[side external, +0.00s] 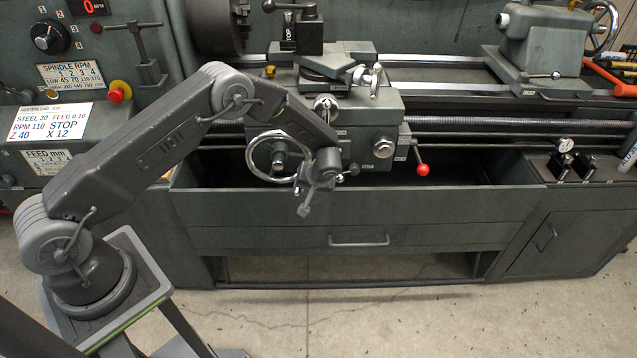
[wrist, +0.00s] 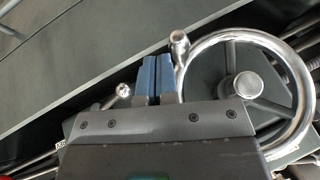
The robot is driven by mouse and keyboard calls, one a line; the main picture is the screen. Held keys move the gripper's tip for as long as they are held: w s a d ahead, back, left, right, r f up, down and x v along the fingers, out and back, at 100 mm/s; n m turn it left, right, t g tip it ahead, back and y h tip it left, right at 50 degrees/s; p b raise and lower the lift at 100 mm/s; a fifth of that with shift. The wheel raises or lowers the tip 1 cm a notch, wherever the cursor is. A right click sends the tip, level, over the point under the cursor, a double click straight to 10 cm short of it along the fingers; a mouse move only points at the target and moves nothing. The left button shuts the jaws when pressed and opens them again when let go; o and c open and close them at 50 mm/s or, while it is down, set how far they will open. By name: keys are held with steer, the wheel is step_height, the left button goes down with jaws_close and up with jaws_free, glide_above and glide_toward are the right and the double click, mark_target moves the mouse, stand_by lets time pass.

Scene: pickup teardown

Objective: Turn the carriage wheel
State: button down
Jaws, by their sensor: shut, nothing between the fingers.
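The carriage wheel (side external: 279,160) is a bright metal ring with spokes and a round hub, on the front of the lathe carriage. In the wrist view the wheel (wrist: 248,85) fills the right side, and its handle (wrist: 179,45) stands out at the rim's left edge. My gripper (side external: 304,209) is at the lower right of the wheel in the side view. In the wrist view my gripper's two blue fingers (wrist: 157,62) are together with nothing between them, just left of the handle. I cannot tell whether they touch it.
A red-knobbed lever (side external: 422,169) sticks out right of the carriage (side external: 352,125). Long rods run along the lathe front. The chip tray (side external: 360,205) lies below, with a handled drawer under it. The tailstock (side external: 545,45) stands at the right. Open floor is in front.

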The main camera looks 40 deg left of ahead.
steer(key=shift+s+a+f, duration=0.2)
steer(key=shift+s+a, duration=0.05)
steer(key=shift+a, duration=0.15)
steer(key=shift+f+g+y, duration=0.25)
steer(key=shift+g+y, duration=0.15)
steer(key=shift+s+a+f+y, duration=0.1)
steer(key=shift+s+f+y, duration=0.05)
steer(key=shift+y, duration=0.15)
